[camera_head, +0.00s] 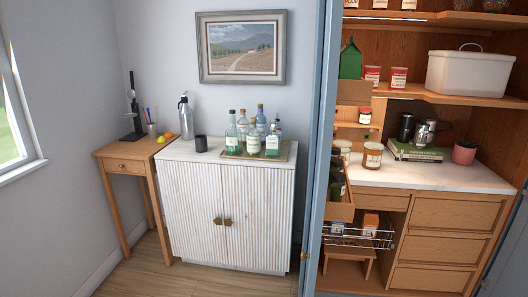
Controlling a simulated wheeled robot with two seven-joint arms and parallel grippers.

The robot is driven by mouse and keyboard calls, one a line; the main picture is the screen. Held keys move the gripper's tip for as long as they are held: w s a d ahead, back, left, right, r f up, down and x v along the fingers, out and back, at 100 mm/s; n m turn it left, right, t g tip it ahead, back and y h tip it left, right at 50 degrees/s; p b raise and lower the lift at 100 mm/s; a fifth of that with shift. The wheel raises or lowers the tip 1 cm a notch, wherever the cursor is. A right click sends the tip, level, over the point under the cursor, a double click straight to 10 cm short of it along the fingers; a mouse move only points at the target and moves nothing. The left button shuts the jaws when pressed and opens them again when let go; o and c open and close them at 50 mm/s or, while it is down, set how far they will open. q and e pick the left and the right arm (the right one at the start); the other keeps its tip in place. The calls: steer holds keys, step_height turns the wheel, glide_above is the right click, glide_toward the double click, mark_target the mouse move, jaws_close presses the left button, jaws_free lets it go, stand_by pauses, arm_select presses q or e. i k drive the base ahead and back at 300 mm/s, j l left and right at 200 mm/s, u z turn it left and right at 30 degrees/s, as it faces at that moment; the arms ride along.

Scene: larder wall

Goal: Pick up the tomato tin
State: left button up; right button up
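Two red-and-white tins stand side by side on the upper larder shelf. The left tin (372,76) is next to a green house-shaped object, and the right tin (398,77) is next to a white lidded bin. Their labels are too small to read, so I cannot tell which is the tomato tin. A smaller jar or tin with a red band (365,116) sits on a small shelf below them. Neither of my grippers is in view.
A white bin (468,73) fills the shelf's right. A blue door frame (325,150) stands left. A wire basket (350,237) is pulled out below.

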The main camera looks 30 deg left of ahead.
mark_target(371, 73)
steer(key=k+j+u, duration=0.15)
steer(key=j, duration=0.35)
steer(key=j+u, duration=0.15)
steer(key=j, duration=0.35)
steer(key=i+l+u, duration=0.1)
steer(key=l, duration=0.5)
steer(key=i+l+u, duration=0.15)
steer(key=l, duration=0.45)
steer(key=i+l+u, duration=0.1)
steer(key=l, duration=0.5)
steer(key=i+l+u, duration=0.1)
steer(key=l, duration=0.55)
